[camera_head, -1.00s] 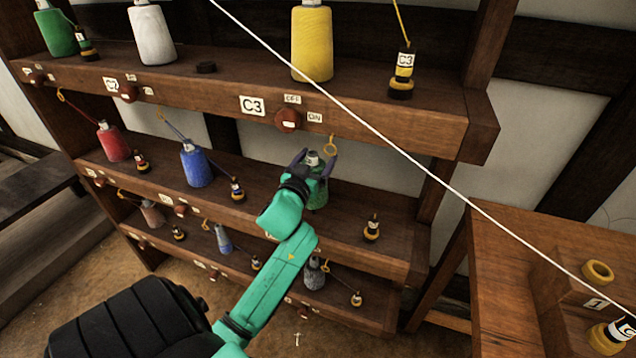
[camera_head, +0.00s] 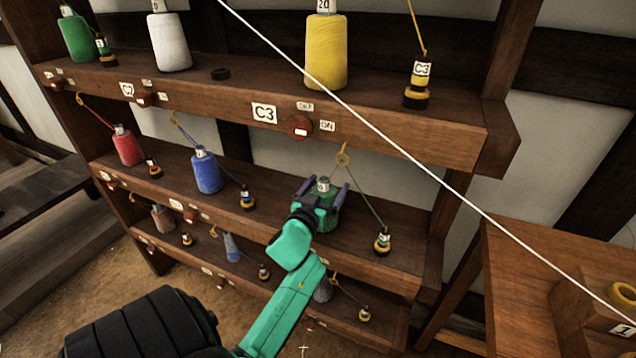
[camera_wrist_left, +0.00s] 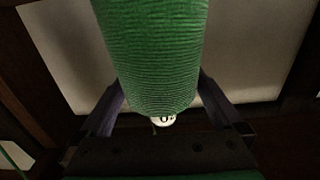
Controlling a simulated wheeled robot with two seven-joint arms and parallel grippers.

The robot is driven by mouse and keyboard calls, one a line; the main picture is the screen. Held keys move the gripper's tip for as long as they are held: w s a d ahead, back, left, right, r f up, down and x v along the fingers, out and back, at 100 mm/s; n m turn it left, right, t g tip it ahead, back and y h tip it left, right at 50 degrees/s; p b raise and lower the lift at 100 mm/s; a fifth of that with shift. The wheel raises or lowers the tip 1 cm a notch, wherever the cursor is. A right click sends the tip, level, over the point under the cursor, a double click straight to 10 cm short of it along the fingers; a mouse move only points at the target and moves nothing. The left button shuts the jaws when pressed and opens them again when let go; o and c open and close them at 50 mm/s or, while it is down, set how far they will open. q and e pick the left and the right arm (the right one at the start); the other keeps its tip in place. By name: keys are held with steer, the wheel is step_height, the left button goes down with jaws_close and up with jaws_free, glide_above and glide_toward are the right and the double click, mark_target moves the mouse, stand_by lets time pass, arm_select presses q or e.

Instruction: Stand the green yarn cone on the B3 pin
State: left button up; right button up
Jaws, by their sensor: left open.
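The green yarn cone (camera_head: 327,202) stands upright at the right end of the middle shelf (camera_head: 268,196), its pale top showing. My left gripper (camera_head: 323,187) is open, with one finger on each side of the cone. The left wrist view also shows the cone (camera_wrist_left: 152,55) between the two spread fingers. The cone's foot and any pin under it are hidden by my gripper, and no B3 label is readable. A green thread runs from the cone up to a yellow ring (camera_head: 343,159) and down to a small bobbin (camera_head: 382,242). My right gripper is not in view.
The blue cone (camera_head: 206,172) and red cone (camera_head: 127,147) stand farther left on this shelf. The C3 shelf, with a yellow cone (camera_head: 326,52), overhangs above. A white line crosses diagonally in front. A wooden table (camera_head: 520,275) stands at right.

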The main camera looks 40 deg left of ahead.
arm_select(q)
steer(key=b+v, duration=0.1)
steer(key=v, duration=0.9)
steer(key=shift+s, duration=0.35)
steer(key=shift+d, duration=0.15)
